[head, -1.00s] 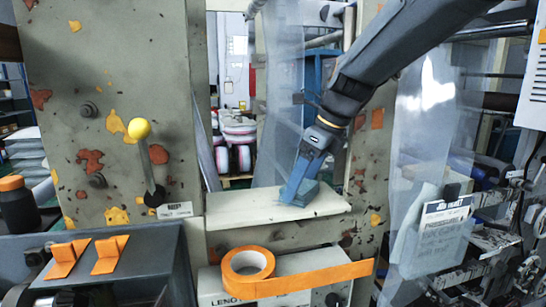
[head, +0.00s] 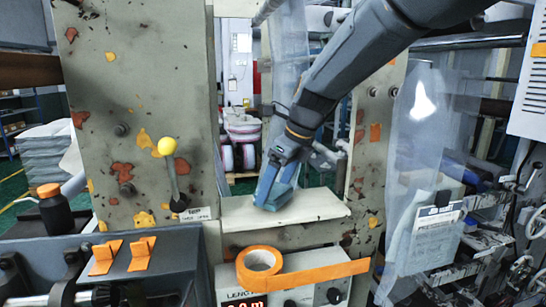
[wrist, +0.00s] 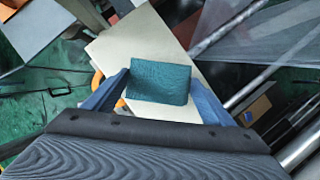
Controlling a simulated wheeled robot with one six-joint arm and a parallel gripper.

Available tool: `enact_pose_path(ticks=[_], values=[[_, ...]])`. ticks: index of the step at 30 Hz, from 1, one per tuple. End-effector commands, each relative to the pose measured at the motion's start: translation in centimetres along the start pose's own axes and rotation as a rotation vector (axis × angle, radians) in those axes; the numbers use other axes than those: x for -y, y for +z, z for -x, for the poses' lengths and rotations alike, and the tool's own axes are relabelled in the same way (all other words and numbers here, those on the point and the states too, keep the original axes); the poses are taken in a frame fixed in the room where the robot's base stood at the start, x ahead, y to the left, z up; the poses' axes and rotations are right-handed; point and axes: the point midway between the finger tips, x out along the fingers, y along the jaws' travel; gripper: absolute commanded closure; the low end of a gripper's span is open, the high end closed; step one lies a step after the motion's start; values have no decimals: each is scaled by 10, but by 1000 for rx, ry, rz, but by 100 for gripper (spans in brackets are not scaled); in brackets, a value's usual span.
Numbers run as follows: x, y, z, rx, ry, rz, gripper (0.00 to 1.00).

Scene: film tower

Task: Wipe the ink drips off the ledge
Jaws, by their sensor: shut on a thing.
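The ledge (head: 318,206) is a pale cream slab between the two paint-chipped grey-green posts in the head view. It also shows in the wrist view (wrist: 138,42). My gripper (head: 270,186) reaches down from the upper right over the left part of the ledge. Its two blue fingers are shut on a teal wiping pad (wrist: 160,83), one finger on each side. The pad (head: 279,196) is at the ledge top in the head view; I cannot tell how firmly it touches. I make out no ink drips on the visible ledge surface; the part under the pad is hidden.
A roll of orange tape (head: 260,262) lies just below the ledge on a grey control box. A yellow-knobbed lever (head: 169,150) stands out on the left post. Clear plastic sheeting (head: 418,150) hangs at right. The right part of the ledge is clear.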

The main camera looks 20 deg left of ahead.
Motion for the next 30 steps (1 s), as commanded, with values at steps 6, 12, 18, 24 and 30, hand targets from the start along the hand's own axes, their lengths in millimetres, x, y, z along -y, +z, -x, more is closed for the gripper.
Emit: enact_pose_path(ticks=[6, 12, 18, 24, 30], values=[[4, 8, 23, 3, -6, -4, 44], [5, 13, 40, 3, -7, -5, 44], [5, 19, 56, 3, -7, -7, 44], [6, 21, 62, 2, -7, -9, 44], [6, 21, 62, 2, -7, -9, 44]])
